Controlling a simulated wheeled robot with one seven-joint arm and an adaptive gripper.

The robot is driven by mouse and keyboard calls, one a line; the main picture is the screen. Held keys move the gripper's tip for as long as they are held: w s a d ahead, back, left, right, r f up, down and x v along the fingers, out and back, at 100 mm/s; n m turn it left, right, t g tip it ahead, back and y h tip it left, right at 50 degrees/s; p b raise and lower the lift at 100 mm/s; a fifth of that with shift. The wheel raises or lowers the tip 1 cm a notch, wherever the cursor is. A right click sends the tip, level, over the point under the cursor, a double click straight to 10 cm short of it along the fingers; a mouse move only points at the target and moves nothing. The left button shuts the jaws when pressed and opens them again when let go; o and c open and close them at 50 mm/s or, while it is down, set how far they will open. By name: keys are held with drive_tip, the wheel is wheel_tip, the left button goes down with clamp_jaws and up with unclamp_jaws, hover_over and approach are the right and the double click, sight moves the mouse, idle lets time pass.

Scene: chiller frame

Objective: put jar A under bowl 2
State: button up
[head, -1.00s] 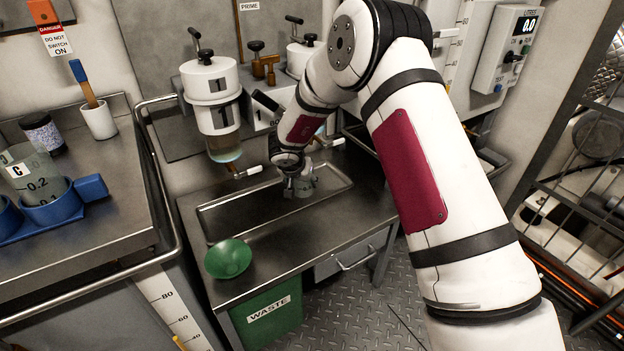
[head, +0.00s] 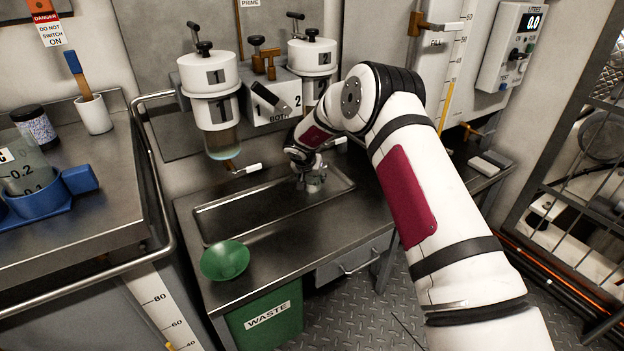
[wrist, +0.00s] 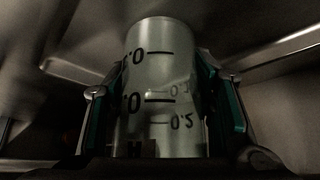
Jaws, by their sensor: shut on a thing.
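My gripper (head: 306,174) is shut on a clear jar (head: 315,185) over the right end of the sunken steel tray. In the wrist view the jar (wrist: 160,80) stands between both fingers, with black graduation marks; its letter is cut off at the bottom edge, so I cannot read it. Bowl 2 is the lower part of the white vessel marked 2 (head: 312,57) on the back wall; my arm hides most of that lower part. The jar is low near the tray, close to the area below bowl 2; I cannot tell if it touches the tray.
Vessel 1 (head: 209,75) with its bowl and white-handled tap (head: 248,169) hangs left of my gripper. A green funnel-like dish (head: 225,260) sits at the bench front. Blue holder with another jar (head: 28,168) stands on the left bench. The tray's (head: 225,225) left part is clear.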

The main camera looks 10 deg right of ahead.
drive_tip(key=shift+f, duration=0.1)
drive_tip(key=o, duration=1.2)
drive_tip(key=shift+c, duration=0.2)
drive_tip(key=shift+r, duration=0.2)
drive_tip(key=p+v, duration=0.1)
drive_tip(key=v, duration=0.2)
drive_tip(key=s+a, duration=0.1)
drive_tip(key=s, duration=0.2)
drive_tip(key=s+a+p, duration=0.1)
drive_tip(key=s+a, duration=0.1)
drive_tip(key=s, duration=0.1)
drive_tip(key=s+a+p, duration=0.1)
drive_tip(key=s+a, duration=0.1)
drive_tip(key=s, duration=0.1)
drive_tip(key=shift+s+f, duration=0.1)
drive_tip(key=shift+s, duration=0.25)
drive_tip(key=shift+s+a, duration=0.3)
drive_tip(key=shift+s, duration=0.2)
